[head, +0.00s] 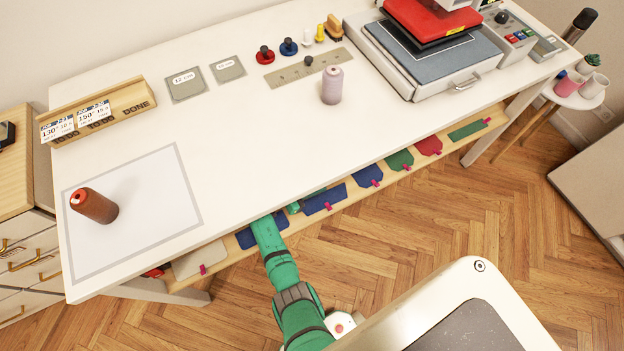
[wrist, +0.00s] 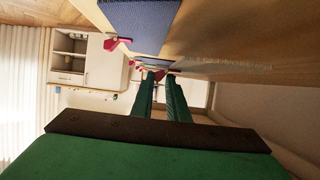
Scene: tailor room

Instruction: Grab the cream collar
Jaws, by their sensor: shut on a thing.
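The cream collar (head: 198,262) is a pale flat piece with a pink tab at its front edge, on the low wooden shelf under the table. The tabletop hides its back part in the head view. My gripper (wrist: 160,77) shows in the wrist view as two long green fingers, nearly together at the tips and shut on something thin. A pale sliver and a pinkish-red tab show at the tips, fitting the cream collar, though too small to see clearly. In the head view my green arm reaches under the table edge, and the fingers are hidden.
A blue piece (head: 247,237) lies right of the collar, with another blue piece (head: 325,200) and green and red ones further right. The white tabletop (head: 260,140) is close above the shelf (head: 236,254). Spools and a heat press stand on top. The wooden floor (head: 450,220) in front is clear.

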